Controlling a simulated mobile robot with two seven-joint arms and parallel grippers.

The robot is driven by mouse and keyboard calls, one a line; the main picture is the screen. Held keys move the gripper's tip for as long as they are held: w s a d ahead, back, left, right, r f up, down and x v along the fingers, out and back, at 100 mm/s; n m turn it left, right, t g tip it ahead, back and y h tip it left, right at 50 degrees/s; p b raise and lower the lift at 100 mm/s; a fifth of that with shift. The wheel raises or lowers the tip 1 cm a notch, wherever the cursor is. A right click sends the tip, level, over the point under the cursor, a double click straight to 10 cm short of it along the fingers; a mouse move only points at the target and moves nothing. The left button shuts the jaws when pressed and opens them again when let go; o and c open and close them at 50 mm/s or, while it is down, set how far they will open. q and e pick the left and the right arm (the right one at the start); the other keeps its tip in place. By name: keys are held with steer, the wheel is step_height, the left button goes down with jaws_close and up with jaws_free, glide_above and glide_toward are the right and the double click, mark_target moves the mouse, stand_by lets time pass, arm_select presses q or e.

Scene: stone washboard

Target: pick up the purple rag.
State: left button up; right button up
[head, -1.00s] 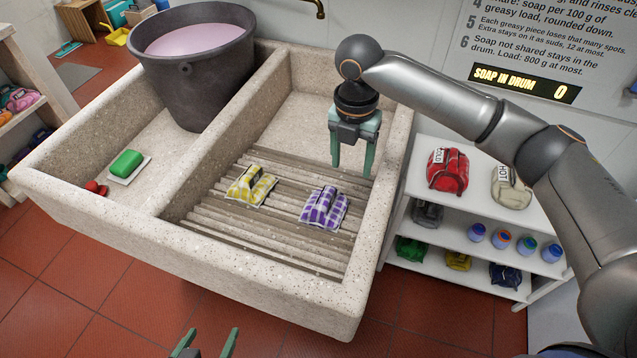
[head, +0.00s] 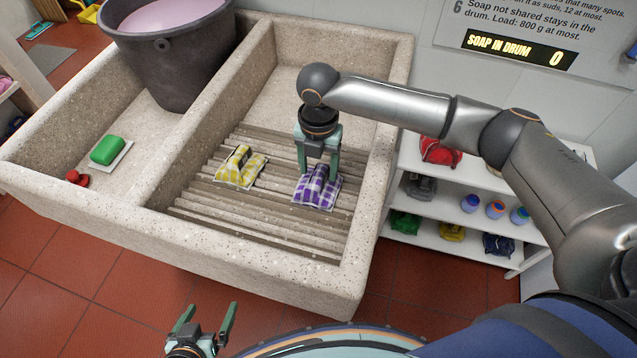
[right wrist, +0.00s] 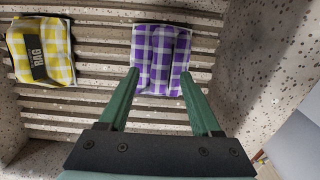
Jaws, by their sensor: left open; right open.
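The purple checked rag (head: 316,190) lies folded on the ridged washboard in the right basin of the stone sink. It also shows in the right wrist view (right wrist: 160,55), ahead of the fingertips. My right gripper (head: 318,172) is open and points down just above the rag's far part; in the right wrist view its two fingers (right wrist: 160,75) lie toward either side of the rag. I cannot tell whether they touch it. My left gripper (head: 208,308) is open and empty, low in front of the sink.
A yellow checked rag (head: 241,167) lies left of the purple one; its label shows in the right wrist view (right wrist: 42,52). The stone sink's front rim (head: 250,275) and right wall enclose the washboard. A dark bucket (head: 175,60), green soap (head: 107,149) and shelves (head: 405,165) stand around.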

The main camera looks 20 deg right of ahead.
step_height(320, 180, down, 2)
steer(key=shift+f, duration=0.15)
jaws_close()
stand_by(0.5)
